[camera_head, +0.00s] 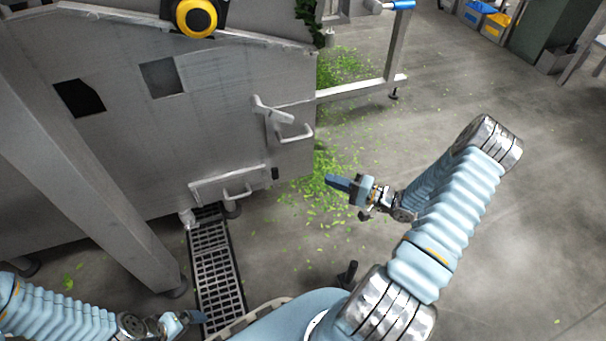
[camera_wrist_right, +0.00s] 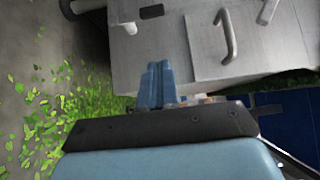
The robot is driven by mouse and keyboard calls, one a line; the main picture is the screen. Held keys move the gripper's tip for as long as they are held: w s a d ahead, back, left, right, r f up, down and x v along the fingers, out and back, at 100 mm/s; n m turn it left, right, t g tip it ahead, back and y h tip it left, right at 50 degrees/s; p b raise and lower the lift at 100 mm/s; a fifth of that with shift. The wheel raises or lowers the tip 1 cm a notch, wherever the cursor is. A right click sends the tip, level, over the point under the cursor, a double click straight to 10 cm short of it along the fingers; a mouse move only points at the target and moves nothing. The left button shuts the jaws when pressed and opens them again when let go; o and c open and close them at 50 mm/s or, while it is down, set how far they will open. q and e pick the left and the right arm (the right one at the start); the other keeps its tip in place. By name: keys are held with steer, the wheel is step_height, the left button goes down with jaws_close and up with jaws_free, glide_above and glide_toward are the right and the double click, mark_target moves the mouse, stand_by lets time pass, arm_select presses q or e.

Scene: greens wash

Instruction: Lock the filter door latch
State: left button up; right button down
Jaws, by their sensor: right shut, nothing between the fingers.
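The grey metal machine front carries a small low door (camera_head: 205,189) with a bar handle (camera_head: 238,194). A small dark piece (camera_head: 275,173) sits just right of this door; I cannot tell if it is the latch. Higher up, a pale lever (camera_head: 268,108) stands beside a bent handle (camera_head: 296,135). My right gripper (camera_head: 332,182) is shut and empty, right of the machine and apart from it. In the right wrist view its blue fingers (camera_wrist_right: 158,68) are together before a panel with a handle (camera_wrist_right: 229,36). My left gripper (camera_head: 199,316) is low at left, its jaws unclear.
A floor drain grate (camera_head: 213,265) runs from under the machine. Green leaf scraps (camera_head: 325,190) litter the floor at its right side. A slanted metal leg (camera_head: 100,200) stands at left. Floor at far right is clear.

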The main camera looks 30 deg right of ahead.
steer(key=b, duration=0.1)
glide_toward(274, 173)
steer(key=w+d, duration=0.3)
steer(key=w, duration=0.2)
steer(key=shift+w+a+f+b, duration=0.1)
steer(key=shift+w+a+b, duration=0.1)
steer(key=shift+a, duration=0.9)
steer(key=shift+w+a+f+b, duration=0.1)
steer(key=shift+w+a, duration=0.1)
steer(key=shift+a, duration=0.85)
